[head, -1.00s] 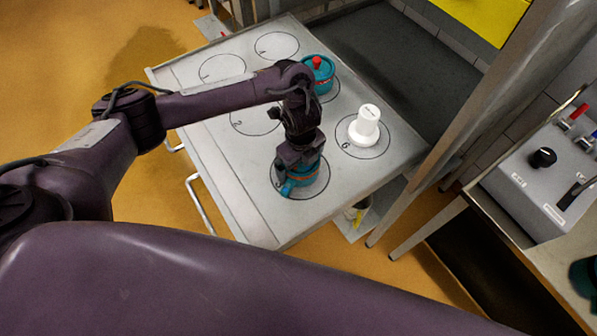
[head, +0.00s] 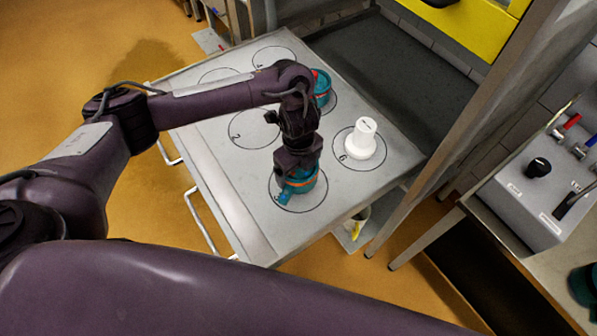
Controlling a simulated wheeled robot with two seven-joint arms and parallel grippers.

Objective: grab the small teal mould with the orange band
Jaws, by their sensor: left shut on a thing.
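The small teal mould (head: 303,181) with an orange band stands in a drawn circle at the near part of the steel table (head: 345,205). My left gripper (head: 297,172) comes down on it from above and is shut on it; the gripper and wrist hide much of its top. I cannot tell whether the mould is touching the table or just above it. My right gripper is not in view.
A white mould (head: 361,139) stands in circle 6, to the right. Another teal mould with a red top (head: 321,84) stands farther back, partly behind my left wrist. Other circles look empty. A control box (head: 540,185) stands at the right.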

